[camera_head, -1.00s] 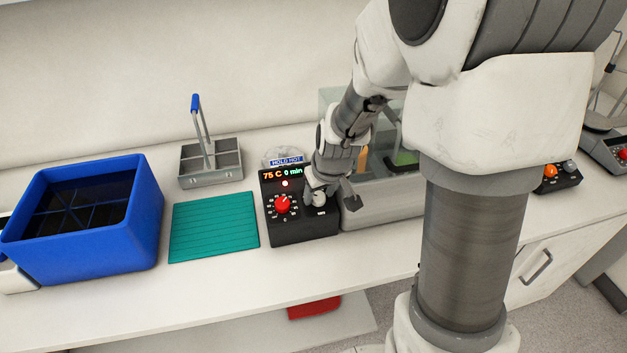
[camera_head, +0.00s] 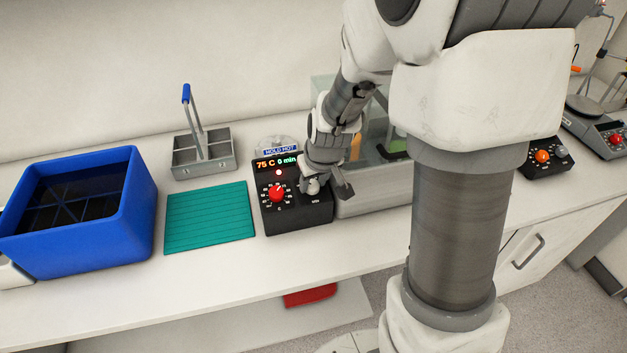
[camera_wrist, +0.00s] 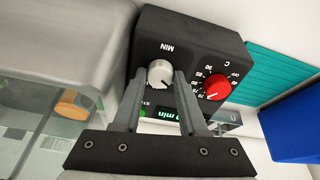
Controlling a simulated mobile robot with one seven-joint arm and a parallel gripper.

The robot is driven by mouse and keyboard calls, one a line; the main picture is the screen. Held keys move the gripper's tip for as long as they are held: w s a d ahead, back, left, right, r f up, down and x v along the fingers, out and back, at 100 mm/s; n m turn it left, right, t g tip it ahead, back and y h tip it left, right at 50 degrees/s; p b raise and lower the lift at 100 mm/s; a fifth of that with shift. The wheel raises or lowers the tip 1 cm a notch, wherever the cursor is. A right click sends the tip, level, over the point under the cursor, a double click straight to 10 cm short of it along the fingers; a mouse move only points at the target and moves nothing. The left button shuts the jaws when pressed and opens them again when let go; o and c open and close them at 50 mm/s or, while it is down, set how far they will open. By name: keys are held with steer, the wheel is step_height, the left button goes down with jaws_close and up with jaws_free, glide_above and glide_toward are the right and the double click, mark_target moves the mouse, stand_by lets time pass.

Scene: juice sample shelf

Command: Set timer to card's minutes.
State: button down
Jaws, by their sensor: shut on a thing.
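The black control box (camera_head: 290,215) stands on the counter, with a display (camera_head: 276,162) reading 75 C and 0 min. It has a red knob (camera_head: 277,194) on the left, also seen in the wrist view (camera_wrist: 217,87), and a white-grey knob (camera_wrist: 160,73) marked MIN. My gripper (camera_wrist: 161,82) is shut on the MIN knob, with one finger at each side. In the head view my gripper (camera_head: 314,186) is at the box's right side and partly hides that knob. A label above the display reads HOLD HOT. I make out no card with minutes.
A clear-walled bath (camera_head: 375,200) stands right of the box, behind my arm. A teal mat (camera_head: 210,218), a grey divided carrier (camera_head: 203,168) and a blue bin (camera_head: 130,215) are to the left. Another device with an orange knob (camera_head: 543,156) is at the right.

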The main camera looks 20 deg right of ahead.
steer(key=m+p, duration=0.2)
steer(key=m, duration=0.1)
steer(key=m+p, duration=0.2)
steer(key=m, duration=0.1)
steer(key=shift+a+r+h, duration=0.1)
steer(key=shift+r+h, duration=0.1)
steer(key=shift+h, duration=0.2)
steer(key=m+p, duration=0.1)
steer(key=m, duration=0.1)
steer(key=m+p, duration=0.2)
steer(key=m, duration=0.1)
steer(key=shift+f+g+h+p, duration=0.15)
steer(key=shift+g+h+p, duration=0.15)
steer(key=shift+m, duration=0.4)
steer(key=c, duration=0.7)
jaws_free()
steer(key=shift+c, duration=0.2)
